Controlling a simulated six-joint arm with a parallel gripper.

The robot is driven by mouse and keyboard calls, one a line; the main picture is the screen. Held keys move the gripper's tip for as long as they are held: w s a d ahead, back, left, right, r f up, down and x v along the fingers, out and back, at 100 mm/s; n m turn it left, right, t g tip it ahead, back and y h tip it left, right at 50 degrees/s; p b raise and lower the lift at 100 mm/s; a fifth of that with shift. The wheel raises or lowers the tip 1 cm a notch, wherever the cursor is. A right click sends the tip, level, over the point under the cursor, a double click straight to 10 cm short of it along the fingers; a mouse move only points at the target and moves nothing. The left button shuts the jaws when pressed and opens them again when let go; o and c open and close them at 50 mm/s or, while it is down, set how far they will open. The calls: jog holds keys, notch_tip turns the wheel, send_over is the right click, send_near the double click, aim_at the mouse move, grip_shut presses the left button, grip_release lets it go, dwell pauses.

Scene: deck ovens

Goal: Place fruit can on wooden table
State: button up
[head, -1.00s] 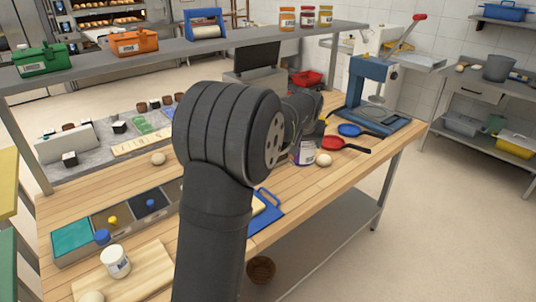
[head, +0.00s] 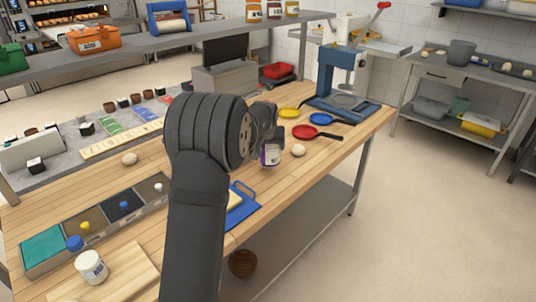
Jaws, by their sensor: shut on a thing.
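The wooden table (head: 180,200) runs across the middle of the head view. My gripper (head: 270,143) is over its right half, largely hidden behind my own arm. It is shut on a small can with a white and purple label, which I take for the fruit can (head: 271,156). The can looks upright, with its top hidden by the gripper. I cannot tell whether its base touches the table.
A pale dough ball (head: 298,150) lies just right of the can. A blue board (head: 241,207) is in front.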

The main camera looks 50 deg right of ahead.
jog(key=shift+w+f, duration=0.15)
jog(key=shift+f, duration=1.85)
jog(key=shift+f, duration=0.1)
jog(key=o, duration=1.5)
jog(key=shift+f, duration=0.15)
jog(key=shift+c, duration=0.2)
jog(key=shift+r, duration=0.35)
jog(key=v, duration=1.1)
jog(key=shift+s+a+r, duration=0.2)
jog(key=shift+s+r, duration=0.05)
